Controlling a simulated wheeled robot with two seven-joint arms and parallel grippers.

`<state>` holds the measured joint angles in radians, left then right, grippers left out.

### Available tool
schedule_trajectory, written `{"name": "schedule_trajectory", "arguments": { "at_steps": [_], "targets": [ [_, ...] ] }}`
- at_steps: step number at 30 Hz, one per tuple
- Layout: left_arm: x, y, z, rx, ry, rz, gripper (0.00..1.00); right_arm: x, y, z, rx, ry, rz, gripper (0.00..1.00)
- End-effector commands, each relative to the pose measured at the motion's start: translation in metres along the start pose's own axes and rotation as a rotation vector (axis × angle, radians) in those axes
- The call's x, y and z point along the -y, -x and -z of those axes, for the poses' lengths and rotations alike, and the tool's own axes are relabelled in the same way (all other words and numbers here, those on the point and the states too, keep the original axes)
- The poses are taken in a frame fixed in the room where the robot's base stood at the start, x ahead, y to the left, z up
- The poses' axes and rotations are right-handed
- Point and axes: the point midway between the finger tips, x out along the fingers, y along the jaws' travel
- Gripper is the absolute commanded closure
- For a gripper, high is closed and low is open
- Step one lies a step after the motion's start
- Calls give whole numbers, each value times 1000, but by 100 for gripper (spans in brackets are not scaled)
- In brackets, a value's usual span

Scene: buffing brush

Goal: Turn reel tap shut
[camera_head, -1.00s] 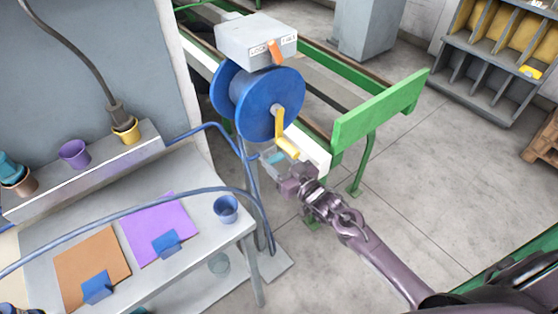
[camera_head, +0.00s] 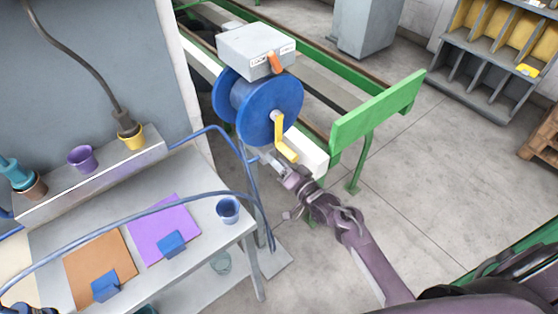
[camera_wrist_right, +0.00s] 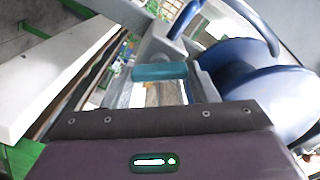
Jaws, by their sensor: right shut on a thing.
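The blue hose reel (camera_head: 262,105) stands beside the bench, with a yellow crank (camera_head: 282,137) on its near face. The reel tap has a teal handle (camera_wrist_right: 160,72), seen in the right wrist view just below the reel. My right gripper (camera_head: 270,160) reaches in from the lower right, below the crank. In the right wrist view the gripper (camera_wrist_right: 160,92) has a finger at each end of the teal handle and is shut on it. In the head view the fingers mostly hide the handle. My left gripper is not in view.
A green rail end (camera_head: 375,110) stands to the right. The bench (camera_head: 195,245) at left carries a blue cup (camera_head: 228,209). Blue hoses cross it.

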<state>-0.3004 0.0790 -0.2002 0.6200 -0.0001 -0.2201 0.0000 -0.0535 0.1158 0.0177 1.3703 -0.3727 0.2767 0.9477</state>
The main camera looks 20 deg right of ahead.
Motion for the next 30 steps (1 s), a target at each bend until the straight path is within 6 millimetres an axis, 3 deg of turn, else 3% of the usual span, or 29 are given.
{"name": "schedule_trajectory", "arguments": {
  "at_steps": [15,30],
  "targets": [
    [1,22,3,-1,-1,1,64,-1,0,2,-3,-453,0,70],
    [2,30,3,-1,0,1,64,-3,0,0,-3,-646,0,70]
  ]
}}
